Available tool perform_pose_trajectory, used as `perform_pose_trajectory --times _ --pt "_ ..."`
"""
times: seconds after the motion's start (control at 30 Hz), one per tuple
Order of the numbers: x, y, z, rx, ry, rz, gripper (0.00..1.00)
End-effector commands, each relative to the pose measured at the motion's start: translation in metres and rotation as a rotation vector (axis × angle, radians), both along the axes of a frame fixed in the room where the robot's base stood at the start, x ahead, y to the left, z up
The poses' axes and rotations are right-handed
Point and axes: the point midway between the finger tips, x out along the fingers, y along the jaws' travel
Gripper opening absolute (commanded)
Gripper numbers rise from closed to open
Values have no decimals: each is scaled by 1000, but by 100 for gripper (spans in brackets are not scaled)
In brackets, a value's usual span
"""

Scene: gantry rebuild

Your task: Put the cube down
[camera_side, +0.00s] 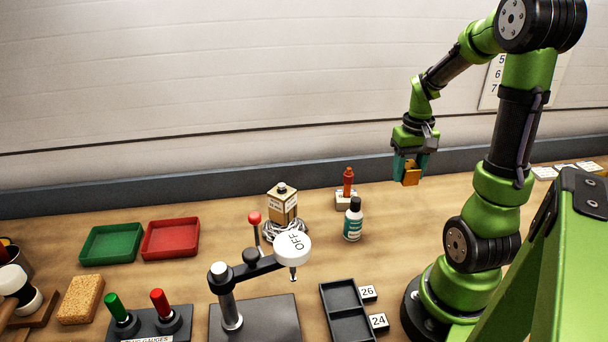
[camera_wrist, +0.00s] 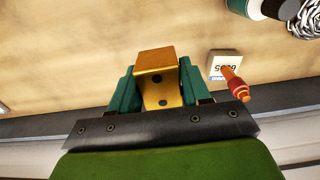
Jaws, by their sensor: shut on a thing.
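My gripper (camera_side: 410,166) is shut on an orange-gold angle bracket (camera_side: 411,177), held in the air over the back right of the wooden bench. In the wrist view the teal fingers of my gripper (camera_wrist: 157,90) press on both sides of the bracket (camera_wrist: 156,62). The bracket has a flat face bent over a second face with dark round holes. It looks like a bent metal piece, not a solid cube. I see no cube in either view.
A red-orange plunger on a white block (camera_side: 347,190) and a dark-capped bottle (camera_side: 353,220) stand left of my gripper. Green (camera_side: 111,243) and red (camera_side: 171,238) trays lie farther left. A black two-pocket tray (camera_side: 346,312) is in front. Bare bench (camera_side: 425,212) lies below my gripper.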

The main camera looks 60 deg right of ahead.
Motion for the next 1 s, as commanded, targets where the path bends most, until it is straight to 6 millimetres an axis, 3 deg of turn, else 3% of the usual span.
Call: perform_pose_trajectory --times 0.1,0.4,0.7,1.0 --pt "-1 1 -24 4 4 -1 8" --pt "-1 1 -71 5 4 -1 8" --pt "0 1 -107 5 4 -1 8" --pt "0 0 -117 0 0 0 8"
